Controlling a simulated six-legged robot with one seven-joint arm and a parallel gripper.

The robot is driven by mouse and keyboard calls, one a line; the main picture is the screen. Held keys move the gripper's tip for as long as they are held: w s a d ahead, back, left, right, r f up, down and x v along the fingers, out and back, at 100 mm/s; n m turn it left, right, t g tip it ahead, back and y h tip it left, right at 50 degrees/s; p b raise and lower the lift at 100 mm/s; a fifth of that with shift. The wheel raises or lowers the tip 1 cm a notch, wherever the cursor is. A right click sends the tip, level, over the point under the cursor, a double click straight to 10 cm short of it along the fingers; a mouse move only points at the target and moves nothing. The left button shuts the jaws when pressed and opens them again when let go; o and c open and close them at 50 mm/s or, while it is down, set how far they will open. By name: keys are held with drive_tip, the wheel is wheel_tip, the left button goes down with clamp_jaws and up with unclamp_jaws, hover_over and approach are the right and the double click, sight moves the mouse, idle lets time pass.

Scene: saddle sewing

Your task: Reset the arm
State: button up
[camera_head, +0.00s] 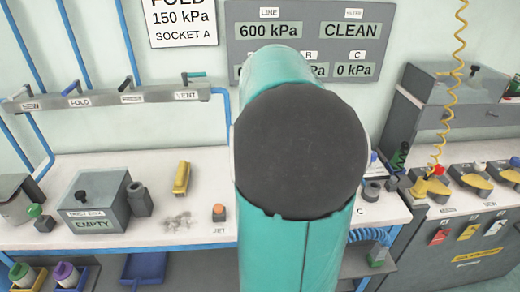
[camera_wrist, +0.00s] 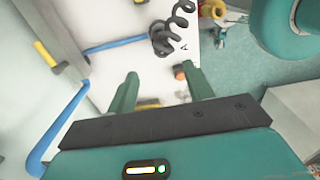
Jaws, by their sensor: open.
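My gripper (camera_wrist: 160,72) shows in the wrist view as two green fingers on a dark bar. The fingers are apart and nothing is held between them. Beyond them lie a white bench surface, a black coiled hose (camera_wrist: 170,35) and a small orange-topped item (camera_wrist: 179,72). In the head view my teal arm with its dark round cap stands upright in the middle and covers part of the bench and wall panel. My gripper does not show in that view.
The white bench (camera_head: 110,170) carries a grey box marked EMPTY (camera_head: 95,205), a yellow brush-like item (camera_head: 182,178) and an orange-topped button (camera_head: 219,212). A valve rail (camera_head: 120,100) hangs above. A grey cabinet (camera_head: 465,235) with yellow trays stands at right.

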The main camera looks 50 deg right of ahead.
idle(0.4)
drive_tip(key=w+a+r+m+t+h, duration=0.1)
drive_tip(key=w+a+m, duration=0.1)
drive_tip(key=a, duration=0.8)
drive_tip(key=w+a+r+m+t+h, duration=0.1)
drive_tip(key=a+r+m, duration=0.1)
drive_tip(key=a, duration=0.8)
drive_tip(key=s+a+f+m+t+y, duration=0.1)
drive_tip(key=s+a+m, duration=0.1)
drive_tip(key=a, duration=0.6)
drive_tip(key=s+a+f+m+t+y, duration=0.1)
drive_tip(key=s+a+f+m+t, duration=0.1)
drive_tip(key=a, duration=0.6)
drive_tip(key=shift+s+t, duration=0.3)
drive_tip(key=shift+s, duration=0.5)
drive_tip(key=c, duration=0.3)
drive_tip(key=shift+d, duration=0.15)
